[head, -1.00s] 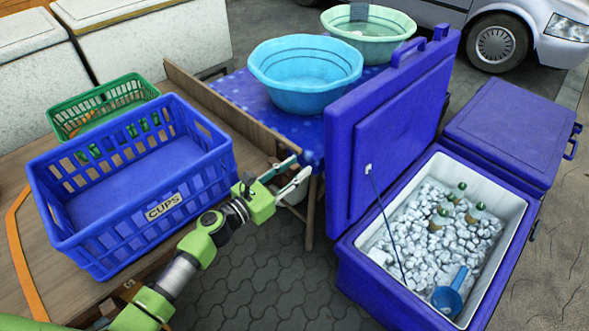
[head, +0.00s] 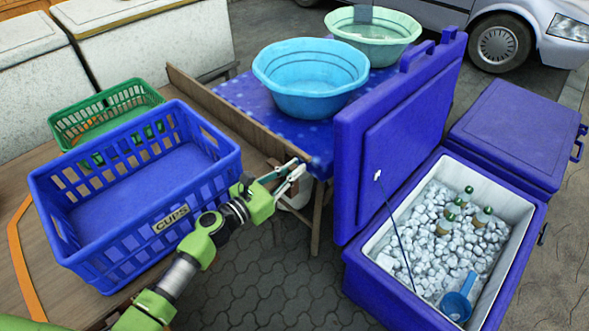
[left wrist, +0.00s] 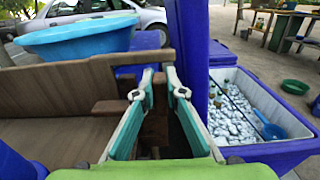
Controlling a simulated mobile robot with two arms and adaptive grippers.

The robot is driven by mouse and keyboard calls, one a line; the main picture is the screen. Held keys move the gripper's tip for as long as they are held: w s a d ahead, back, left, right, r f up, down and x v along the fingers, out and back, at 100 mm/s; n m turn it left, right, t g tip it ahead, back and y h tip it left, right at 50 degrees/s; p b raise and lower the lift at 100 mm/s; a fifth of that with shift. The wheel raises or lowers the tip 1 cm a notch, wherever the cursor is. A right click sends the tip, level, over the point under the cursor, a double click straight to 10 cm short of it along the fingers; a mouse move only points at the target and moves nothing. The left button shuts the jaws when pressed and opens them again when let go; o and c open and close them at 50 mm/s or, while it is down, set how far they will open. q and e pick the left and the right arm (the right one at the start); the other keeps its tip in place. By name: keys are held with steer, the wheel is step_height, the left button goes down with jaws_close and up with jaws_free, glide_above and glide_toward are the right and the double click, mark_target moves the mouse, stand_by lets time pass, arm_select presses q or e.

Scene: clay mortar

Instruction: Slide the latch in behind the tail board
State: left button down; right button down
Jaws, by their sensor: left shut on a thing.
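The tail board (head: 235,115) is a long brown plank standing on edge between the cart bed and the blue spotted table. It fills the left of the left wrist view (left wrist: 75,85). My left gripper (head: 298,167) is at the plank's near right end. In the left wrist view its two fingers (left wrist: 162,95) are drawn close together on a brown wooden piece, which looks like the latch (left wrist: 108,107). The latch's left end shows in front of the board's face; the fingers hide much of the rest. I cannot tell whether it touches the board. My right gripper is out of view.
A blue basket marked CUPS (head: 60,225) stands on the cart bed beside my left arm, with a green basket (head: 70,130) behind. A light blue basin (head: 308,85) sits on the table. An open blue cooler (head: 395,300) with ice and bottles is at right.

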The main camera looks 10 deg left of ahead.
arm_select(q)
steer(key=c, duration=2)
jaws_free()
steer(key=shift+w+a, duration=0.15)
steer(key=shift+a, duration=0.2)
steer(key=shift+c, duration=0.2)
steer(key=shift+s, duration=0.3)
steer(key=v, duration=1.1)
steer(key=shift+a, duration=0.4)
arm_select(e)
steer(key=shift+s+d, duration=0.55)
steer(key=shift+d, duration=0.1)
arm_select(q)
steer(key=shift+s, duration=0.1)
